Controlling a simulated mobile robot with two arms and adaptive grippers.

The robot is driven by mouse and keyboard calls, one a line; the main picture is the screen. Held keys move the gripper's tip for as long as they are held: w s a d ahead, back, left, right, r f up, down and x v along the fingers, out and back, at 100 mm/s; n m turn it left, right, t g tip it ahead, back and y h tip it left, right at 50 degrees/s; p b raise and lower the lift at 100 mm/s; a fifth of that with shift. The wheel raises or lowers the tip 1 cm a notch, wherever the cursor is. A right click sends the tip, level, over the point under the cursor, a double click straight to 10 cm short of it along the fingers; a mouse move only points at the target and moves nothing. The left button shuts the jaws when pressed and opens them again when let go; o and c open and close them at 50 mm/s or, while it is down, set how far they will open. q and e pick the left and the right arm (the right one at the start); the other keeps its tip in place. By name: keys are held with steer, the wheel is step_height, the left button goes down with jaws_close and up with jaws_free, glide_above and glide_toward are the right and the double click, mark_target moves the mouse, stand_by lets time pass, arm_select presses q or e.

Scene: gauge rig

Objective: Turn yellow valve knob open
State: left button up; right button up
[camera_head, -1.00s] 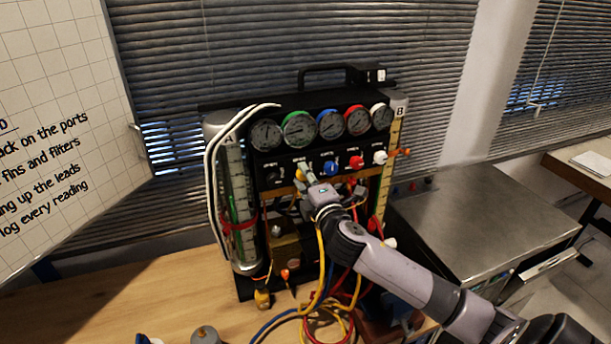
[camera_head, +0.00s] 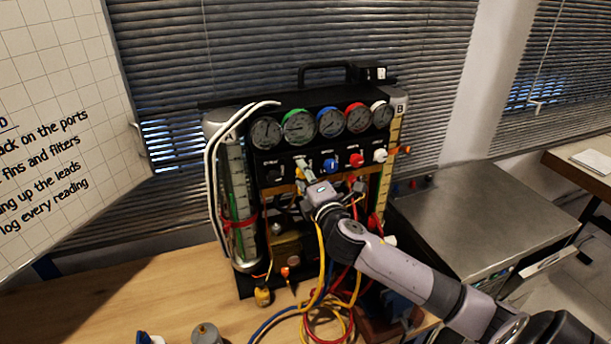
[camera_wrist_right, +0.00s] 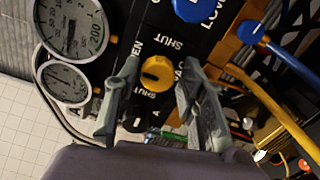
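The yellow valve knob (camera_wrist_right: 157,74) is on the black gauge panel, between the two fingers of my right gripper (camera_wrist_right: 158,68) in the right wrist view. The fingers are apart, with a visible gap on each side of the knob. "SHUT" is printed beside it, and part of another label shows past the left finger. I cannot tell the knob's exact setting. In the head view my right gripper (camera_head: 306,171) reaches the panel below the green-rimmed gauge (camera_head: 299,127) and mostly hides the knob. My left gripper is not in view.
A blue knob (camera_head: 331,166), a red knob (camera_head: 356,160) and a white knob (camera_head: 380,156) sit to the right on the same panel. Coloured hoses (camera_head: 322,265) hang below my right gripper. A metal cabinet top (camera_head: 480,220) at the right is mostly clear.

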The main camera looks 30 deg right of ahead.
steer(key=shift+o, duration=0.9)
steer(key=v, duration=1.2)
steer(key=shift+r, duration=0.1)
